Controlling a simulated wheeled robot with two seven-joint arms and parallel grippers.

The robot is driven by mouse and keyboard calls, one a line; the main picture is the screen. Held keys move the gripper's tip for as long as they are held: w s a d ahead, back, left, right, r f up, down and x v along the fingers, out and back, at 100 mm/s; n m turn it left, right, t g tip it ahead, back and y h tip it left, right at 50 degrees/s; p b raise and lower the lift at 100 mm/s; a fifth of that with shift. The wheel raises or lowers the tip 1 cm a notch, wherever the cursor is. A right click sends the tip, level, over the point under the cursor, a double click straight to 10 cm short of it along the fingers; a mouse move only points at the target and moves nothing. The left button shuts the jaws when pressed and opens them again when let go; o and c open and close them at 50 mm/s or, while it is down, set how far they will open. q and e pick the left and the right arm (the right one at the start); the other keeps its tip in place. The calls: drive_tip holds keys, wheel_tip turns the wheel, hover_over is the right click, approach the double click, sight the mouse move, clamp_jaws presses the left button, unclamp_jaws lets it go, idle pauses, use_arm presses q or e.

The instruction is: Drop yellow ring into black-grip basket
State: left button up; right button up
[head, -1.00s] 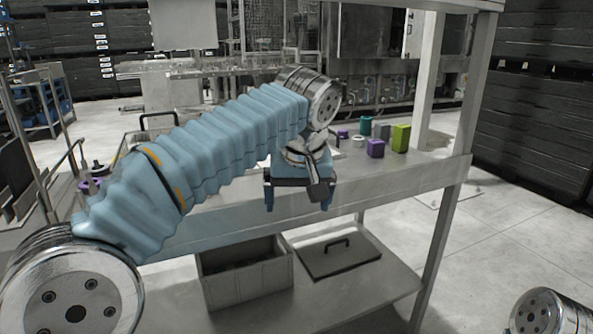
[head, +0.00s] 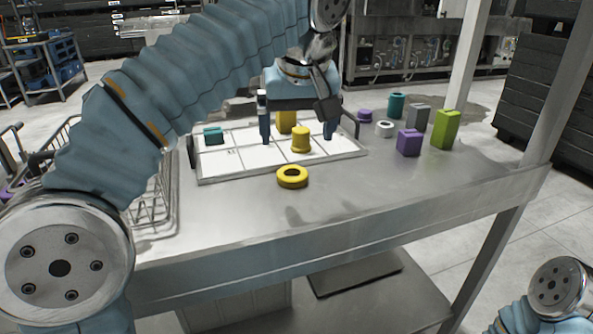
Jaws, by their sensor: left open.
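The yellow ring (head: 292,177) lies flat on the grey metal table, just in front of a white divided tray. My left gripper (head: 297,122) is open and empty above the tray, behind the ring, with its fingers pointing down. A wire basket (head: 165,205) stands at the table's left end, partly hidden behind my left arm. My right gripper is out of view; only part of my right arm shows at the lower right.
The tray (head: 222,176) has dark end handles and holds a teal piece (head: 213,136), a yellow block (head: 287,121) and a yellow stepped cylinder (head: 300,140). Purple, green, grey, teal and white pieces stand to its right. The front of the table (head: 350,210) is clear.

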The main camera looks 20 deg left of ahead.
sight(293, 169)
use_arm(q)
drive_tip(key=b+x, duration=0.2)
drive_tip(key=x, duration=0.9)
drive_tip(key=shift+w+a+f+b, duration=0.1)
drive_tip(key=shift+w+f+b, duration=0.15)
drive_tip(key=shift+b, duration=0.1)
drive_tip(key=c, duration=1.1)
